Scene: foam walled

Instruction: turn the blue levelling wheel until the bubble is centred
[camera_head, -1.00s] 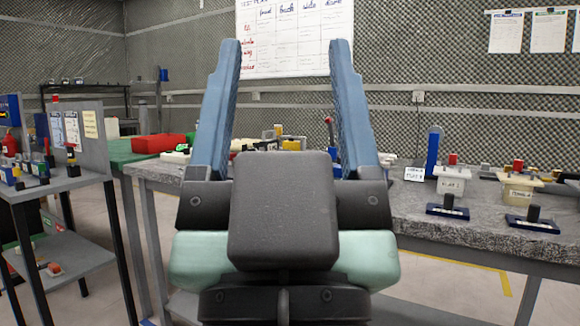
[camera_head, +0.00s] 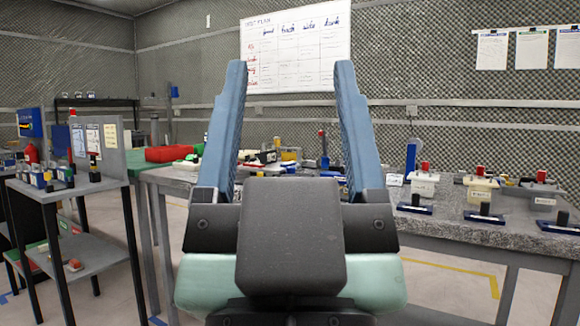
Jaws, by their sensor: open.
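My gripper (camera_head: 291,75) is raised in front of the camera, its two blue fingers wide apart with nothing between them. Several small devices stand on the grey workbench (camera_head: 455,229) behind it. I cannot make out a blue levelling wheel or a bubble among them. My gripper and wrist hide the middle of the bench. My gripper is apart from everything on the bench.
A grey shelf unit (camera_head: 85,187) with small items stands at the left. Labelled tubs with red knobs, such as a white one (camera_head: 424,184), line the bench's right side. A whiteboard (camera_head: 297,47) hangs behind.

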